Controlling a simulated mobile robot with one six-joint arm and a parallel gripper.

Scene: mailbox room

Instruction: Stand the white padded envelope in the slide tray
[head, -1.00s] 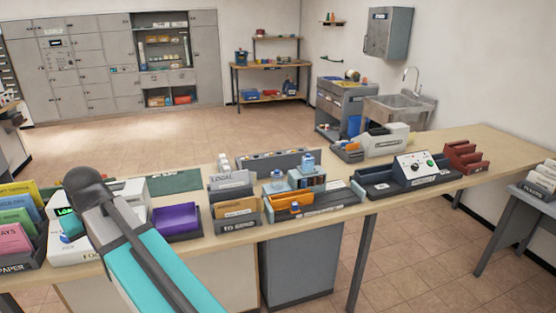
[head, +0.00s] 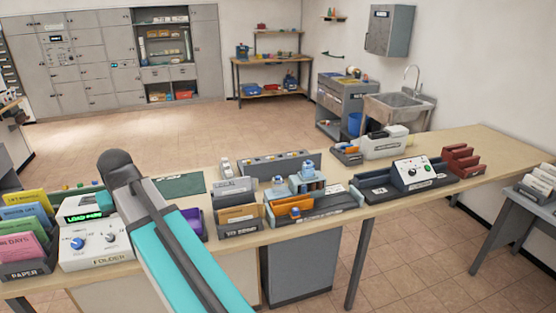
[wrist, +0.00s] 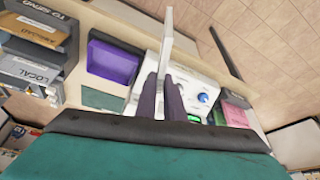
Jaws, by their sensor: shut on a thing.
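My gripper (wrist: 164,76) shows in the wrist view, its two dark fingers shut on a thin white piece seen nearly edge-on, the white padded envelope (wrist: 168,38). The envelope sticks out beyond the fingertips, in front of the white folder machine. In the head view my arm hides the gripper and envelope. I read no label saying slide, so I cannot tell for certain which tray is the slide tray. A purple-lined tray (wrist: 112,63) lies left of the envelope in the wrist view; in the head view it (head: 194,222) is mostly behind my arm.
The folder machine (head: 95,243) and the paper rack (head: 32,262) stand left on the counter. Right of my arm are a sorting rack (head: 237,216), a grey-blue tray with bottles (head: 335,205), a grey console (head: 410,180) and a red rack (head: 462,160). The counter's right end is clear.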

